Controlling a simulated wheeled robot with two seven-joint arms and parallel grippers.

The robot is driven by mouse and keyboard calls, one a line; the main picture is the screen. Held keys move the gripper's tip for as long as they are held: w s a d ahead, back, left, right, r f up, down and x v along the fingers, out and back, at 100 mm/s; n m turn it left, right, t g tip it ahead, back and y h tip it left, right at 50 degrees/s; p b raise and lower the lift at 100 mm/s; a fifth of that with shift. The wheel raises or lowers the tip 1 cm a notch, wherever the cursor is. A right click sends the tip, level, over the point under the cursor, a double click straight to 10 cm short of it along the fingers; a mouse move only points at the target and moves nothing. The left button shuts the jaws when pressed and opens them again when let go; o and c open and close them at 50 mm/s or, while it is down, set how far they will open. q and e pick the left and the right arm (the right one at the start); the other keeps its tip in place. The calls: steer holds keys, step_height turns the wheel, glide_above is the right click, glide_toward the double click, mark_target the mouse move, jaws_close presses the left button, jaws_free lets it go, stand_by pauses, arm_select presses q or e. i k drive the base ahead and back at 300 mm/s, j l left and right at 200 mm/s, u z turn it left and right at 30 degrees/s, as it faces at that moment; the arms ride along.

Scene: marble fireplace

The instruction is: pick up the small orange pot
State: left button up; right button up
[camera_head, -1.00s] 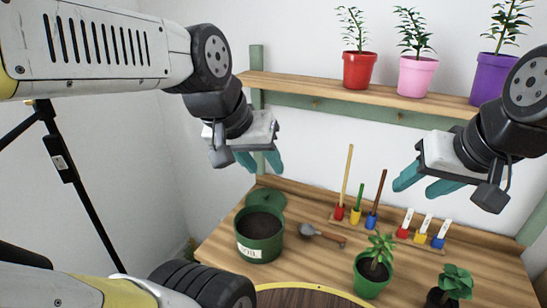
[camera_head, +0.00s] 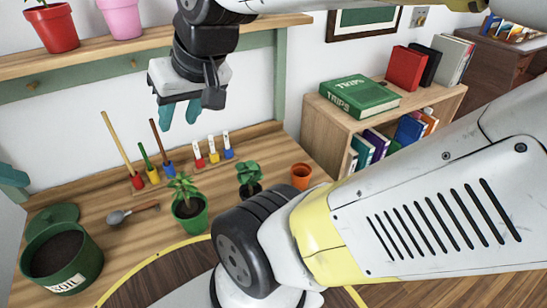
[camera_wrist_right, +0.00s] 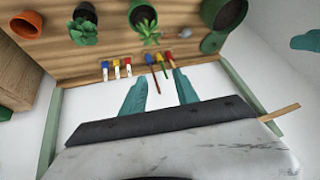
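The small orange pot (camera_head: 301,176) stands upright at the right end of the wooden workbench, right of the dark potted plant. It also shows at the upper left of the right wrist view (camera_wrist_right: 26,24). My right gripper (camera_head: 179,115) hangs above the bench, up and left of the pot and well apart from it. Its teal fingers are spread with nothing between them, as the right wrist view (camera_wrist_right: 160,92) shows. Only the teal fingers of my left gripper (camera_head: 12,178) show at the left edge of the head view.
Beside the pot are a dark potted plant (camera_head: 250,178) and a green-potted plant (camera_head: 188,206). Coloured tool holders (camera_head: 154,176) stand behind. A trowel (camera_head: 132,213) and soil pot (camera_head: 60,257) lie left. A bookcase (camera_head: 327,124) stands right. A shelf (camera_head: 150,50) runs above.

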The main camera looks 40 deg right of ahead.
mark_target(301, 172)
steer(key=k+j+z, duration=0.1)
steer(key=z, duration=1.7)
steer(key=i+l, duration=0.35)
steer(key=l, duration=0.15)
